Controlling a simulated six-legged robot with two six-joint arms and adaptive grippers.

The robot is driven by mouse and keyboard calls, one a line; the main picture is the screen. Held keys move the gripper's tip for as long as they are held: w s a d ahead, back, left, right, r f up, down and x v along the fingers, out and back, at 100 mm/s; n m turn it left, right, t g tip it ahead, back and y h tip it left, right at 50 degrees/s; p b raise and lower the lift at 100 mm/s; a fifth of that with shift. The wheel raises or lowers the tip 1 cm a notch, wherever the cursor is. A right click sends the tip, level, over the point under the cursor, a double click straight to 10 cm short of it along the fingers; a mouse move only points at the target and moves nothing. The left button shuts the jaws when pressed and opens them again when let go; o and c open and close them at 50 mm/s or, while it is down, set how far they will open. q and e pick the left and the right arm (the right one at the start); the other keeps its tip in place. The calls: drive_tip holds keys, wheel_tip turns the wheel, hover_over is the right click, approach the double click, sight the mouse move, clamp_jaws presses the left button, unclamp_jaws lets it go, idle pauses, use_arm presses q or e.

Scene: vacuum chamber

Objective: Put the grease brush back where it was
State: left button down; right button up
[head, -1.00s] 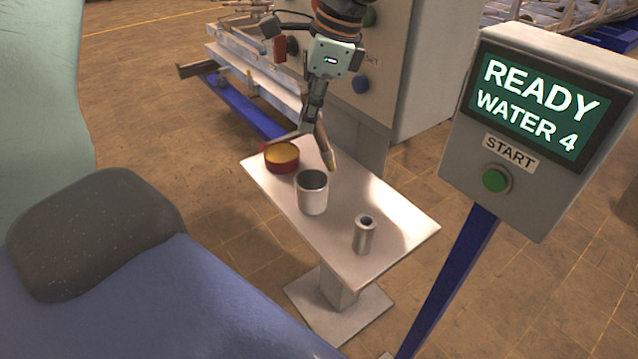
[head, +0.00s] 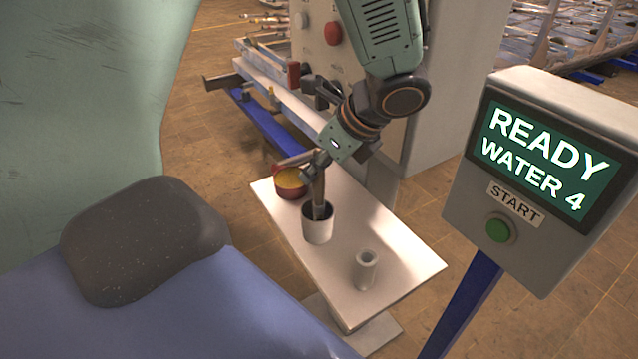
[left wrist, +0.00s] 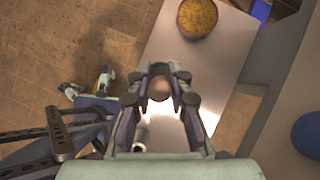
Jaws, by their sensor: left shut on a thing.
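My left gripper (head: 318,166) is shut on the grease brush (head: 318,188), which hangs roughly upright above the small table. My right gripper is not in view.
A grey metal cylinder (head: 365,270) stands on the small table (head: 410,262), nearer its front right. A control box (head: 545,180) with a green button stands to the right. A grey cabinet (head: 455,80) stands behind. The table's right part is mostly clear.

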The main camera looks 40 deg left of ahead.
sight(324, 175)
use_arm(q)
drive_tip(key=f, duration=0.1)
drive_tip(key=f+b, duration=0.1)
drive_tip(key=f, duration=0.1)
drive_tip(key=shift+a+f, duration=0.25)
drive_tip(key=shift+a, duration=0.1)
drive_tip(key=shift+d+f, duration=0.1)
drive_tip(key=shift+f, duration=0.1)
drive_tip(key=shift+d+r, duration=0.15)
drive_tip(key=shift+d, duration=0.1)
drive_tip(key=c, duration=1.7)
unclamp_jaws()
drive_tip(key=o, duration=0.5)
drive_tip(key=shift+a, duration=0.3)
drive_tip(key=shift+d, duration=0.15)
drive_tip(key=shift+d+r, duration=0.1)
